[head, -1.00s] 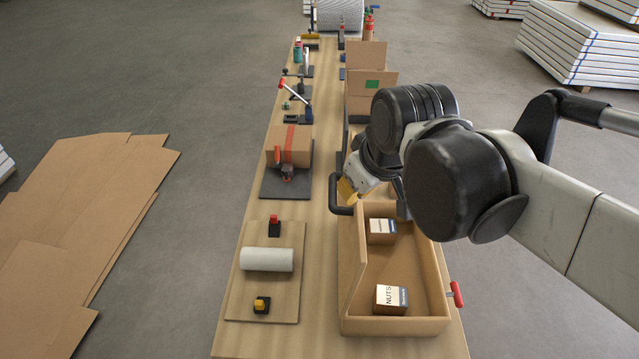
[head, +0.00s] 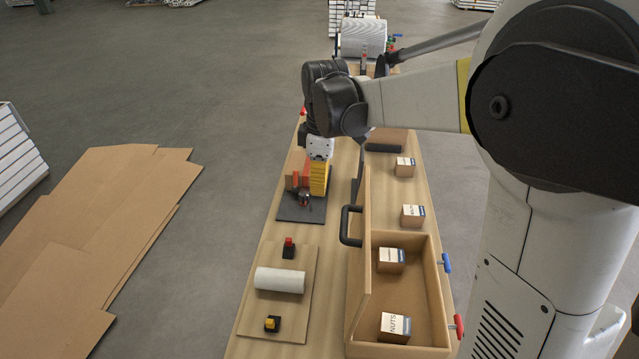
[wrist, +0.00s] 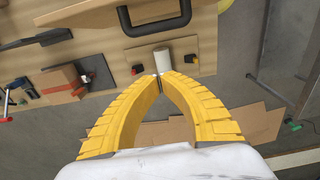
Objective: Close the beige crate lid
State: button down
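The beige crate (head: 436,285) stands on the right side of the table, open at the top. Its lid (head: 357,290) stands roughly upright along the crate's left side, with a black handle (head: 345,226) on its outer face. In the wrist view the lid (wrist: 80,22) and handle (wrist: 152,22) are at the top. My gripper (head: 318,195) is left of and beyond the lid, near the red-taped box, apart from the handle. In the wrist view my gripper's yellow fingertips (wrist: 160,77) meet, with nothing seen between them.
Two nuts boxes (head: 391,260) (head: 394,328) lie inside the crate. More small boxes (head: 412,215) stand beyond it. A white roll (head: 279,280) lies on a board at left. Red (head: 459,326) and blue (head: 446,262) handles stick out right.

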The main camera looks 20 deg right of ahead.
jog(key=s+d+f, duration=0.1)
jog(key=d+f, duration=0.2)
jog(key=f, duration=0.5)
jog(key=shift+s+f+p, duration=0.15)
jog(key=shift+f+p, duration=0.15)
jog(key=shift+f, duration=0.1)
jog(key=shift+d, duration=0.15)
